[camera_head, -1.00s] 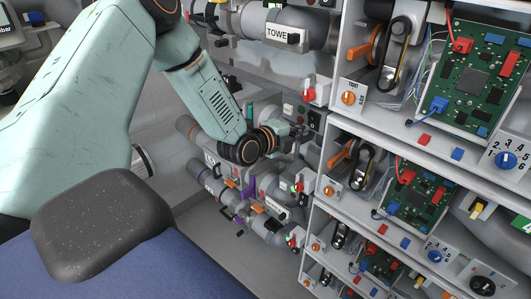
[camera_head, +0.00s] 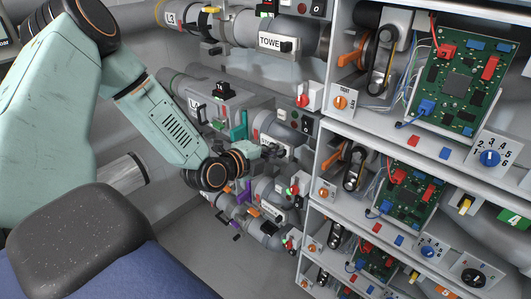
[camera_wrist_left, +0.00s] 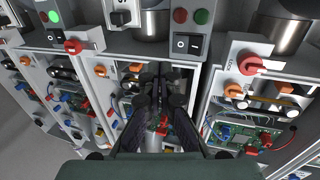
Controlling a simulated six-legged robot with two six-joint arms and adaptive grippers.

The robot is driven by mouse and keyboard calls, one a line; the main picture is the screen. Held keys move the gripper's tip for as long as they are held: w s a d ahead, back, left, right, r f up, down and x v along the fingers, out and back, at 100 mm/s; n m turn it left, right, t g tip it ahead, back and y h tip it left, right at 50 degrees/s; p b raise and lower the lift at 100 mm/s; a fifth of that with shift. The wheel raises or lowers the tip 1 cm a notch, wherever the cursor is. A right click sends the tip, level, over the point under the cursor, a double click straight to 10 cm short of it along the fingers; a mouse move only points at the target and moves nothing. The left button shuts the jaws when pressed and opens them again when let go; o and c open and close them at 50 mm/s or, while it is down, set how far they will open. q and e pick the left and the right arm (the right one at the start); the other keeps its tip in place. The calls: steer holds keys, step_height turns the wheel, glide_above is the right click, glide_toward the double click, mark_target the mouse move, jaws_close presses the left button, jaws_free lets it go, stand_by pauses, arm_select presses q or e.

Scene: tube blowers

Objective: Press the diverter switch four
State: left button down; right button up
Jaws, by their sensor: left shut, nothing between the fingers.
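A black rocker switch (camera_head: 306,124) sits on a grey panel beside the pipes, right of my left gripper (camera_head: 275,152) in the head view. A similar rocker switch (camera_wrist_left: 187,43) shows in the left wrist view, below a red and a green button, beyond my left gripper (camera_wrist_left: 160,92). Another rocker switch (camera_head: 317,9) is at the top of the head view. I cannot read which switch is number four. My left gripper is shut and empty, apart from the rocker switch in the wrist view. My right gripper is not in view.
White shelves (camera_head: 375,136) with green circuit boards (camera_head: 461,80) and dials fill the right. A red rotary knob (camera_head: 303,101) is near the rocker switch. Pipes with a TOWE label (camera_head: 270,41) run behind my arm. Grey floor (camera_head: 195,238) is open below.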

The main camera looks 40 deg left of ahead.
arm_select(q)
steer(key=s+d+f+n+g+b, duration=0.4)
steer(key=s+f+n+g+b, duration=0.1)
steer(key=s+f, duration=0.7)
steer(key=s+d+f+n+g+b, duration=0.5)
steer(key=s+f+n+b, duration=0.2)
steer(key=s+f, duration=0.5)
steer(key=s+d+f+n+g+y+b, duration=0.1)
steer(key=s+d+f+n+g+b, duration=0.3)
steer(key=s+f, duration=0.8)
step_height(320, 180, down, 2)
steer(key=n+b, duration=0.2)
steer(key=n, duration=0.1)
steer(key=shift+d+f+g, duration=0.25)
steer(key=shift+d+g, duration=0.05)
steer(key=shift+g, duration=0.1)
